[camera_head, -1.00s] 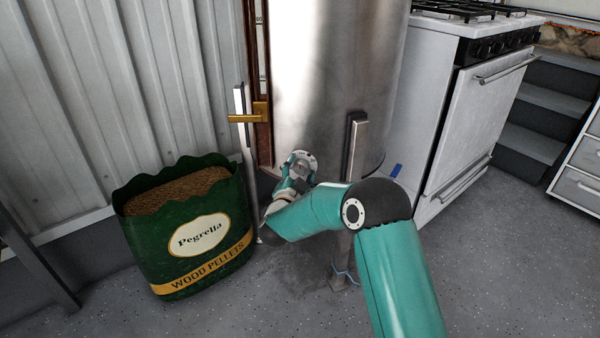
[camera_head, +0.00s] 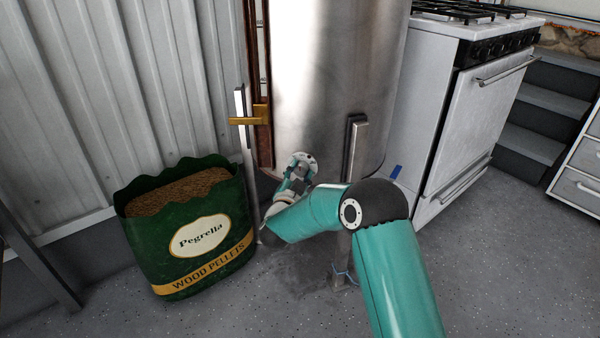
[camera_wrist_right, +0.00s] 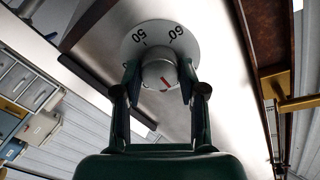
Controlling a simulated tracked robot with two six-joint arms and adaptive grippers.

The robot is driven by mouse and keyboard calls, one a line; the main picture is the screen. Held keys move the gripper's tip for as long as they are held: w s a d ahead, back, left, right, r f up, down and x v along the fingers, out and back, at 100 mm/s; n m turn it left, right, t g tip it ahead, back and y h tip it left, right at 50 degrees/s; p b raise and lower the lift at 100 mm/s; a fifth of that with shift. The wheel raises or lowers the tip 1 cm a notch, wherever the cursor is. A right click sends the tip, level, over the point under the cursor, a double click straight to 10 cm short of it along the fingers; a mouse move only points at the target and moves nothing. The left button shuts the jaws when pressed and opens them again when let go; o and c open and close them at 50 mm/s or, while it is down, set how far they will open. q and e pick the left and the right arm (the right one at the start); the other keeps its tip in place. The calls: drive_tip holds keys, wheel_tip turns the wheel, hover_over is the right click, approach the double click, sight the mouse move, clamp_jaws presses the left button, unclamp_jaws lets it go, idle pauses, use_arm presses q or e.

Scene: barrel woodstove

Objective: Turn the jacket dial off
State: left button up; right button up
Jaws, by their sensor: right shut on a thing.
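The jacket dial shows in the right wrist view as a white plate (camera_wrist_right: 135,42) with the numbers 50 and 60. It has a round metal knob (camera_wrist_right: 158,72) with a red mark on its face. My right gripper (camera_wrist_right: 160,82) is shut on the knob, one finger on each side. In the head view my right arm reaches to the lower edge of the steel barrel (camera_head: 325,85). The dial and my fingertips are hidden there. My left gripper is in neither view.
A green bag of wood pellets (camera_head: 190,225) stands left of my right wrist. A brass handle (camera_head: 247,120) sticks out left of the barrel, and an upright metal bar (camera_head: 355,150) is in front of it. A white stove (camera_head: 480,110) stands at right.

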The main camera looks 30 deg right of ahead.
drive_tip(key=o, duration=1.1)
drive_tip(key=shift+o, duration=0.2)
drive_tip(key=v, duration=1.2)
drive_tip(key=shift+d+f, duration=0.1)
